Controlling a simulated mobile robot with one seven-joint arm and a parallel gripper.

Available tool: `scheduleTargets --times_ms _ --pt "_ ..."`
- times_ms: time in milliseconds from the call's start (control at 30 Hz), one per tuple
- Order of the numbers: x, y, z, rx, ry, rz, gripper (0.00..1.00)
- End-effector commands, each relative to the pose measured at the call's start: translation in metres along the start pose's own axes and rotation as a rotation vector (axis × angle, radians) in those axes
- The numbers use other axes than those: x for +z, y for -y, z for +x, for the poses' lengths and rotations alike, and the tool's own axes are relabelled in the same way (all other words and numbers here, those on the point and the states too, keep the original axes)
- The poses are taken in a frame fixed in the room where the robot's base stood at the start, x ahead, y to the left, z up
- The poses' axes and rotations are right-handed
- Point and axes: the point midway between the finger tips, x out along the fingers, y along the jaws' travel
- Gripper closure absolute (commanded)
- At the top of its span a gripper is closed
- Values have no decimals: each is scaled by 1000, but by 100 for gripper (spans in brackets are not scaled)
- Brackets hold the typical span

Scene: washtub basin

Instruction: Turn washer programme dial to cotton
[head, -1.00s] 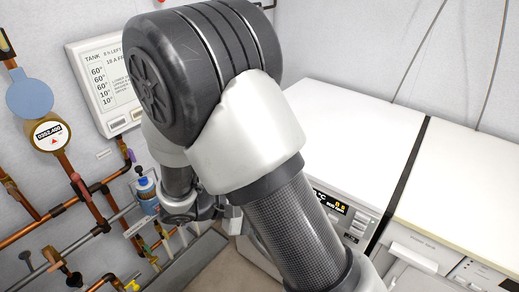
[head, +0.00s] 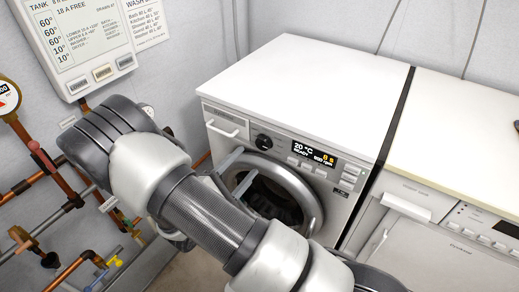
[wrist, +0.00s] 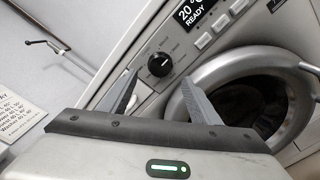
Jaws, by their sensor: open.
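The washer (head: 300,75) is white, with a round black programme dial (head: 263,142) on its front panel, left of the lit display (head: 316,154). The display reads 20 °C and READY. In the wrist view the dial (wrist: 160,64) has a small white mark and printed labels around it, too small to read. My gripper (head: 236,171) is open and empty in front of the washer, its fingers apart. In the wrist view the dial shows just beyond and between the fingertips (wrist: 158,78); no contact is visible. My arm hides part of the washer's lower left front.
The round washer door (head: 312,205) is below the dial, close to my fingers. A second white appliance (head: 440,215) stands to the right past a dark gap. Copper pipes (head: 40,150) and a wall panel (head: 88,40) are on the left.

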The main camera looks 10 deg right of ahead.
Motion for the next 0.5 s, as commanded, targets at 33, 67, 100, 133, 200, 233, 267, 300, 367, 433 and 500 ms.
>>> scheduleTargets --times_ms 33,67,100,133,200,233,267,300,367,433,500 --pt "1 2 12 -2 5 1 43" --pt "0 2 19 -2 4 1 43" --pt "0 2 28 -2 4 1 43" --pt "0 2 34 -2 5 1 43" --pt "0 2 48 -3 4 1 43" --pt "0 2 54 -3 4 1 43" --pt "0 2 58 -2 3 1 43" --pt "1 1 65 -2 4 0 43" --pt "0 2 73 -2 3 0 43" --pt "0 1 80 -2 2 0 43" --pt "0 1 86 -2 2 0 43"
